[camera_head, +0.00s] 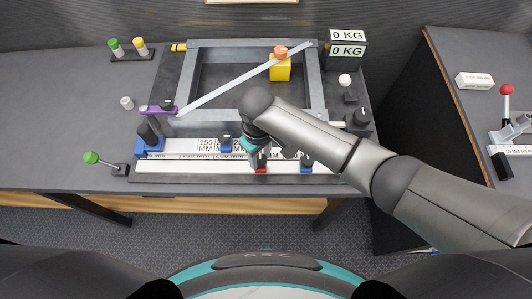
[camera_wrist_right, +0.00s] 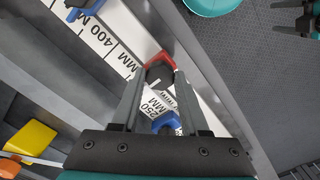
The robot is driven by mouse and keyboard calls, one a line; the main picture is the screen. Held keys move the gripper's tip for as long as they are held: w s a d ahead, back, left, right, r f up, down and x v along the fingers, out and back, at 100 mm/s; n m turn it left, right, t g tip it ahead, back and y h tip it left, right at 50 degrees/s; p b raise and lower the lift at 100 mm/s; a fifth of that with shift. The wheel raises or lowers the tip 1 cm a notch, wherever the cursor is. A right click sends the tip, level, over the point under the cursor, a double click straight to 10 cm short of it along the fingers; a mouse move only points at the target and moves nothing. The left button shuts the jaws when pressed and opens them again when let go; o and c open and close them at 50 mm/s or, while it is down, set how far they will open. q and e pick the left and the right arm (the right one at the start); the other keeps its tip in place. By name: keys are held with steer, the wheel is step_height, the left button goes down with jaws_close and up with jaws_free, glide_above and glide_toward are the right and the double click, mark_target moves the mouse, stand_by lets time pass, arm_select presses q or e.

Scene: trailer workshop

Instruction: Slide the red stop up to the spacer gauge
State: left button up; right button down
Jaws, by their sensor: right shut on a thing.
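The red stop (camera_head: 260,170) sits on the front white scale rail (camera_head: 190,165). In the right wrist view the red stop (camera_wrist_right: 160,60) shows as a red bracket around a dark knob. My right gripper (camera_head: 262,158) reaches down over it, and its two fingers (camera_wrist_right: 158,82) are shut on the dark knob. My arm partly hides the stop in the head view. Blue stops stand on the rails, one left of the gripper (camera_head: 226,146) and one right of it (camera_head: 307,166). I cannot tell which thing is the spacer gauge. My left gripper is not in view.
A grey frame (camera_head: 185,70) with a diagonal bar and a yellow block (camera_head: 281,72) lies behind the rails. A purple part (camera_head: 158,109) and a green-knobbed lever (camera_head: 92,157) are at the left. A scale display (camera_head: 347,50) stands at the back right.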

steer(key=a, duration=0.6)
steer(key=shift+a, duration=0.25)
steer(key=shift+a+b, duration=0.4)
steer(key=shift+a, duration=0.45)
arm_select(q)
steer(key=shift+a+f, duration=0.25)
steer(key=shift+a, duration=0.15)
arm_select(e)
steer(key=shift+w, duration=0.1)
steer(key=shift+c, duration=2.1)
jaws_free()
steer(key=shift+d, duration=0.1)
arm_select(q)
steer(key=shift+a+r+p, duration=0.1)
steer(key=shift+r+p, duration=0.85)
arm_select(e)
step_height(320, 180, up, 15)
steer(key=shift+r, duration=0.15)
